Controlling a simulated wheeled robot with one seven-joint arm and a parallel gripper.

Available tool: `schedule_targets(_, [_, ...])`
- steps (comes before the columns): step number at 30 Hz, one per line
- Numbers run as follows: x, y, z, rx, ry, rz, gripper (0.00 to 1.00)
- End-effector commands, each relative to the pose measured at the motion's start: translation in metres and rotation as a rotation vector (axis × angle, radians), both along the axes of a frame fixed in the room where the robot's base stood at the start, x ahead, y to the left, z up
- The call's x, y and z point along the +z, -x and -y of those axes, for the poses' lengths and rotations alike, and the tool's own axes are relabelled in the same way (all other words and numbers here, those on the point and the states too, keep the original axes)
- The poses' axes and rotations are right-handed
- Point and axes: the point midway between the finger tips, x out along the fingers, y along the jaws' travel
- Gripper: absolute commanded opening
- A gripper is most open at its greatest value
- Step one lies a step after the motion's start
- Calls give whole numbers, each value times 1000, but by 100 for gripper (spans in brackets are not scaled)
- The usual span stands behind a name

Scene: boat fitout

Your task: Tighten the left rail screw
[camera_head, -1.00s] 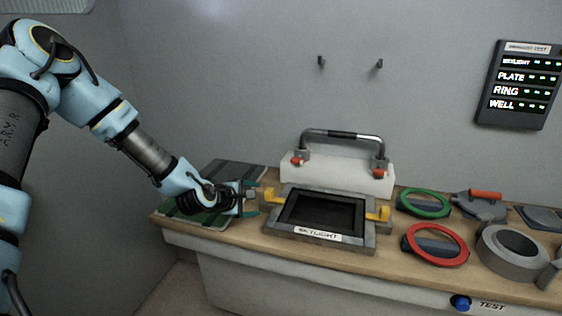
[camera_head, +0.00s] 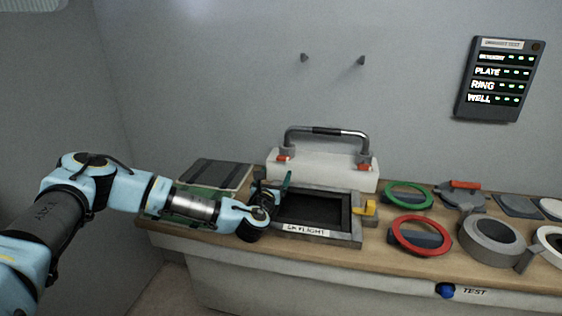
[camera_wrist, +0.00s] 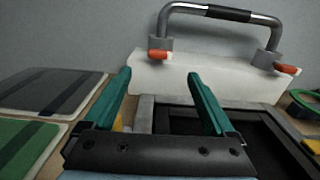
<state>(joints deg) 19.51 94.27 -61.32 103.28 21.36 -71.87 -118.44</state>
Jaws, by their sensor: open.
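A chrome rail (camera_head: 326,132) with a black middle grip stands on a white block (camera_head: 310,173) behind the skylight frame. Its left foot has an orange-red screw (camera_head: 283,158), and its right foot has another (camera_head: 363,167). In the wrist view the left screw (camera_wrist: 159,56) lies beyond and between my fingertips, and the right screw (camera_wrist: 287,69) is farther right. My gripper (camera_head: 272,186) is open and empty over the left side of the skylight frame (camera_head: 300,232). Its green fingers (camera_wrist: 166,90) point toward the white block, apart from the screw.
A yellow clip (camera_head: 365,208) is on the skylight frame's right side; the left one is mostly hidden by my gripper. Dark striped (camera_head: 214,173) and green panels lie left. Green (camera_head: 409,195) and red rings (camera_head: 421,235) and a grey ring (camera_head: 491,241) lie right. A test panel (camera_head: 499,79) hangs on the wall.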

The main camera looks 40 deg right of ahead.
Motion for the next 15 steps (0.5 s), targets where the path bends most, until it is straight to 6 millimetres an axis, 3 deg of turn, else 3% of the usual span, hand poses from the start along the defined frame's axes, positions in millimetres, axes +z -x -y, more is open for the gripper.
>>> schedule_targets(15, [2,-43,69,-3,-3,4,90])
